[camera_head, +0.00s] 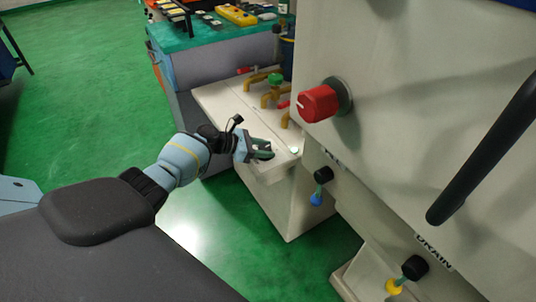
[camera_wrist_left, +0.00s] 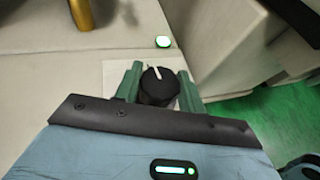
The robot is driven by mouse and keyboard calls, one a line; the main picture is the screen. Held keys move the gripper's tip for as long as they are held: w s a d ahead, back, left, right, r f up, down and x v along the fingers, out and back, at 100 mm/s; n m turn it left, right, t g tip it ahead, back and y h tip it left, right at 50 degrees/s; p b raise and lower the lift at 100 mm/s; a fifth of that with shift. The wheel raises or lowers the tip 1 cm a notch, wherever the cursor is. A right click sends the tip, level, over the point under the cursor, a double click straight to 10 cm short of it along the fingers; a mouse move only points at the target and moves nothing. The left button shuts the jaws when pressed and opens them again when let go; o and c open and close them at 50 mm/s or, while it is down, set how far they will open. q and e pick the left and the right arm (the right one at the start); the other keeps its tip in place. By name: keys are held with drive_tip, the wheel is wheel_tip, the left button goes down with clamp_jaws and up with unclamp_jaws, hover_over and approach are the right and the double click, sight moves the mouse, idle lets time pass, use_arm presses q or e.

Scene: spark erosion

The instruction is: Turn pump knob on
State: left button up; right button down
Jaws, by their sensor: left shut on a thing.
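The pump knob (camera_wrist_left: 158,88) is a round black knob with a white pointer line. It sits on a pale plate on the cream cabinet top. In the left wrist view its pointer aims up and slightly left. My left gripper (camera_head: 264,152) is over the cabinet top in the head view, with its green fingers on both sides of the knob, shut on it. The fingers also show in the left wrist view (camera_wrist_left: 160,87). In the head view the gripper hides the knob. My right gripper is not in view.
Brass pipes with a green valve handle (camera_head: 275,79) stand on the cabinet (camera_head: 225,98) behind the gripper. A large cream machine with a red knob (camera_head: 319,103) and a black handle (camera_head: 485,150) rises on the right. Open green floor (camera_head: 80,110) lies to the left.

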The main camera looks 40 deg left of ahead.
use_arm(q)
drive_tip(key=shift+m+g+h+b, duration=0.4)
drive_tip(key=shift+m+h+b, duration=0.2)
drive_tip(key=shift+b, duration=0.3)
drive_tip(key=shift+w+r+b, duration=0.1)
drive_tip(key=shift+r+b, duration=0.05)
drive_tip(key=shift+b, duration=0.15)
drive_tip(key=o, duration=0.8)
drive_tip(key=shift+o, duration=0.8)
